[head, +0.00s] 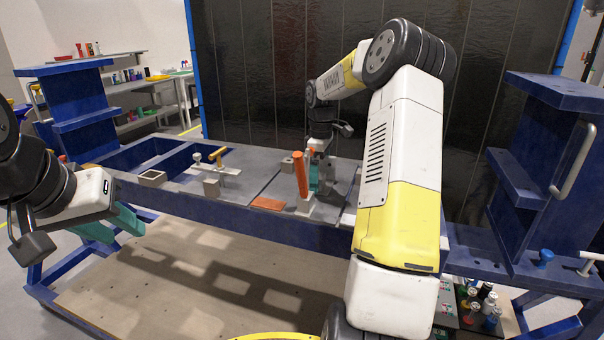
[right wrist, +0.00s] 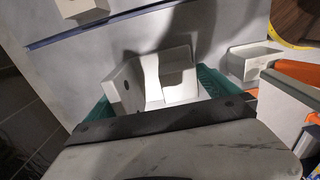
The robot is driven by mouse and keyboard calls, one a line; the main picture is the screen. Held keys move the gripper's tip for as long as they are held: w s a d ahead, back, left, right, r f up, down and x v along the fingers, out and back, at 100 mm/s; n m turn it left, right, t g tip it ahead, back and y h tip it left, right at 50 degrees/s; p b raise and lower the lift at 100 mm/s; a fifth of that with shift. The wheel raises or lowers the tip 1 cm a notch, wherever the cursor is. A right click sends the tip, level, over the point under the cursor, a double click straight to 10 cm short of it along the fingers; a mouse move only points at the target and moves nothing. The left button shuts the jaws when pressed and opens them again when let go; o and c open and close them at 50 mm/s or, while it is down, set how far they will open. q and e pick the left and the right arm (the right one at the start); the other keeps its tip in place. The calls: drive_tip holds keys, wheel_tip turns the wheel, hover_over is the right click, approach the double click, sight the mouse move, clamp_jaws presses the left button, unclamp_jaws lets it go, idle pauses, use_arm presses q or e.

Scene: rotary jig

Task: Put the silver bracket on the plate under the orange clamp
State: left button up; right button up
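The silver bracket (right wrist: 152,82), an L-shaped piece with a hole in one face, lies between the teal fingers of my right gripper (right wrist: 155,100) in the right wrist view. The fingers are at or close to its two sides; I cannot tell if they press on it. In the head view my right gripper (head: 314,178) points down just behind the upright orange clamp (head: 301,174), and the bracket cannot be made out. A flat orange-brown plate (head: 268,203) lies left of the clamp's base. My left gripper (head: 120,230) is open and empty, left of the bench.
The blue bench (head: 240,218) carries a second clamp (head: 217,158) with an orange tip and a grey hollow block (head: 152,178) further left. The orange clamp handle (right wrist: 298,70) is close to my right gripper. My right arm hides much of the bench's right part.

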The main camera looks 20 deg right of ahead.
drive_tip(key=shift+r, duration=0.15)
wheel_tip(320, 180, up, 12)
idle(0.5)
